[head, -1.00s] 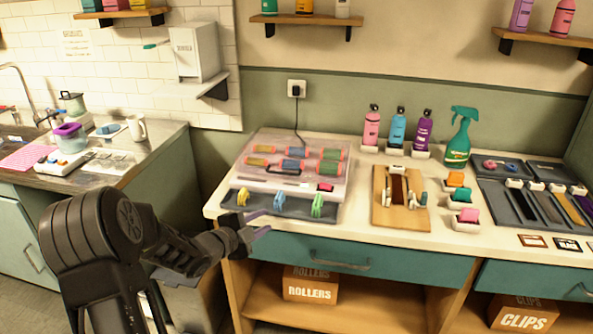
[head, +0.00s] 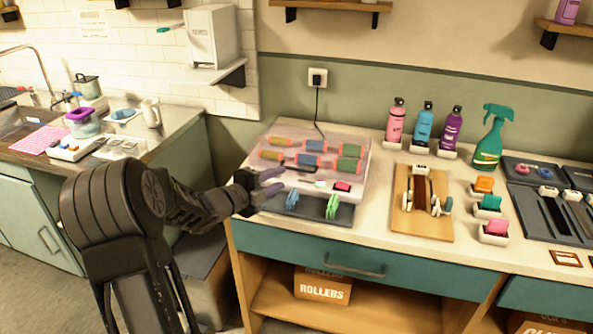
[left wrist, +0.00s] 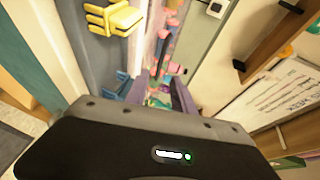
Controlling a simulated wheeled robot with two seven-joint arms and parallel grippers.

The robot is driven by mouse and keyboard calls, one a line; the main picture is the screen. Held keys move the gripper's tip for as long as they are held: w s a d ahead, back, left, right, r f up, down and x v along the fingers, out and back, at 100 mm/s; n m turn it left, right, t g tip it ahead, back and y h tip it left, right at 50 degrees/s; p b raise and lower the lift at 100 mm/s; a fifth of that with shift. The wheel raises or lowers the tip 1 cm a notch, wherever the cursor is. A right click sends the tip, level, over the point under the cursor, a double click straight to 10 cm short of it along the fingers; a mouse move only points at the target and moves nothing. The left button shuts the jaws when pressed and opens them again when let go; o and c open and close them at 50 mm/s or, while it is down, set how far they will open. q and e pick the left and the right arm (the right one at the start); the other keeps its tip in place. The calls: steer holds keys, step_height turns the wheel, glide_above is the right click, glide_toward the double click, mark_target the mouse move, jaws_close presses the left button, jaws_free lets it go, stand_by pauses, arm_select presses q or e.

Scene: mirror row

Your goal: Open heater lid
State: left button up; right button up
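The heater (head: 272,212) stands at the left end of the counter, with several coloured rollers showing through its clear lid (head: 332,140). The lid looks shut, and a dark handle (head: 308,169) shows at its front. A dark front tray (head: 318,212) holds blue clips (head: 292,198) and a green clip (head: 332,207). A yellow clip (left wrist: 112,18) shows in the left wrist view. My left gripper (head: 270,182) is open and empty at the heater's front left corner, left of the handle. Its fingers (left wrist: 158,92) are apart in the left wrist view. My right gripper is out of view.
A wooden board (head: 425,225) with a strap stands right of the heater. Bottles (head: 423,124) and a green spray bottle (head: 490,140) stand behind it. A cord runs from a wall socket (head: 317,78) to behind the heater. Bare counter lies between heater and board.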

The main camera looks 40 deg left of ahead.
mark_target(298, 170)
arm_select(q)
steer(key=p+x, duration=0.1)
steer(key=x, duration=0.7)
jaws_close()
stand_by(0.3)
stand_by(1.2)
